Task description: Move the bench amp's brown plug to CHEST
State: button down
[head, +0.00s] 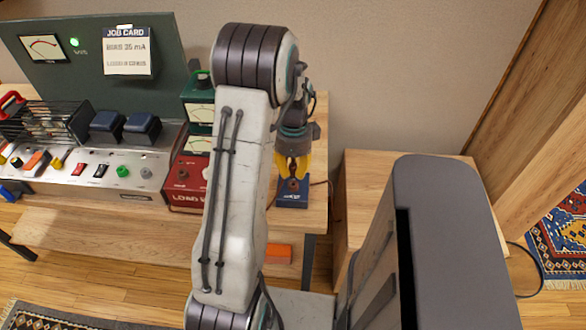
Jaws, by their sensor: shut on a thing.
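My gripper (293,168), with yellow fingers, points down at the right end of the bench. It is shut on a small brown piece, apparently the brown plug (292,184). The fingers hide part of it. The piece is at the top of a small dark blue block (292,200) with a pale label too small to read. I cannot tell whether the plug sits in the block or just above it. The bench amp (110,165) is at the left, with a tube cage, two blue-black transformers, and a grey front panel. No label reading CHEST is legible.
Orange, yellow and blue plugs (35,160) crowd the amp's left end. A wooden cabinet (365,165) stands right of the bench. A job card (127,52) hangs behind.

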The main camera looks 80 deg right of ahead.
aim_at(293, 179)
jog(key=shift+f+b, duration=1.45)
jog(key=shift+f, duration=0.3)
dwell(1.2)
jog(key=c, duration=1.1)
grip_release()
jog(key=shift+c, duration=0.2)
jog(key=r, duration=1.2)
jog(key=shift+d, duration=0.2)
